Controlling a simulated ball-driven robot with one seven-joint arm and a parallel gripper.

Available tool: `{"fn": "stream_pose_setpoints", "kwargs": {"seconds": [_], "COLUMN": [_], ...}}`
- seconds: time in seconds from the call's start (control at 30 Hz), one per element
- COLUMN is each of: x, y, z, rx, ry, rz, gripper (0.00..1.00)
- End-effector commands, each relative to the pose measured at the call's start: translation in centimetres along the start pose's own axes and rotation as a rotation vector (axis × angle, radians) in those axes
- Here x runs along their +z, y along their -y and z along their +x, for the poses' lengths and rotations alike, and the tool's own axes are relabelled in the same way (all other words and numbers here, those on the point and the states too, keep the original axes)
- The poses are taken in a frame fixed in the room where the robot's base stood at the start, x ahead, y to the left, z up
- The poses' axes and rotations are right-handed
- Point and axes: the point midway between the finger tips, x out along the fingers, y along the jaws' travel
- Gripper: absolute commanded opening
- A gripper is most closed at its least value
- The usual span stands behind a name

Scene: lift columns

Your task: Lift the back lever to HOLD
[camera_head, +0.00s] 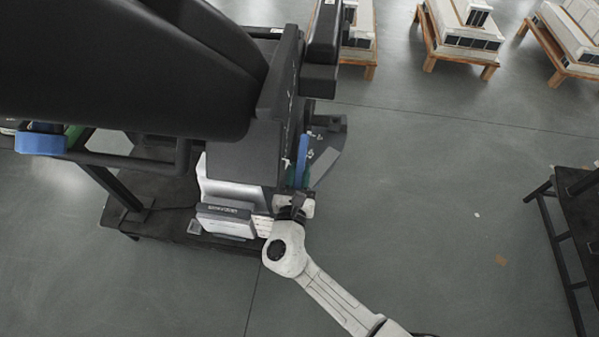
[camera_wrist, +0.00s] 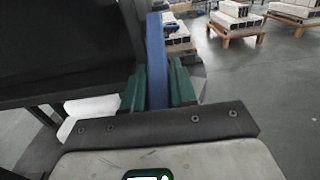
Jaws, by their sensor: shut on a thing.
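A flat blue lever (camera_head: 303,160) stands at the right side of the dark column machine, next to a grey plate with small white marks. In the wrist view the blue lever (camera_wrist: 156,62) rises between the green finger pads of my gripper (camera_wrist: 158,88). The pads are shut on it from both sides. In the head view my gripper (camera_head: 296,188) is at the lever's near end, partly hidden by my wrist. The marks on the plate are too small to read, so the lever's setting cannot be told.
Another blue handle (camera_head: 40,143) is at the far left of the machine. A grey-white labelled box (camera_head: 226,221) is on the low dark base. Wooden pallets with white blocks (camera_head: 459,40) stand behind. A dark metal table (camera_head: 577,215) is at right.

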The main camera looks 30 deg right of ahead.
Motion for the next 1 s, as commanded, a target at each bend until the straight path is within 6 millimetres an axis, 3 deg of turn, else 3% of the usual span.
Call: {"fn": "stream_pose_setpoints", "kwargs": {"seconds": [0.43, 1.0], "x": [0.7, 3.2], "y": [0.0, 0.0], "z": [-0.1, -0.7], "rx": [0.001, -0.001], "ry": [-0.03, -0.239], "rz": [0.0, -0.002], "gripper": [0.0, 0.0]}}
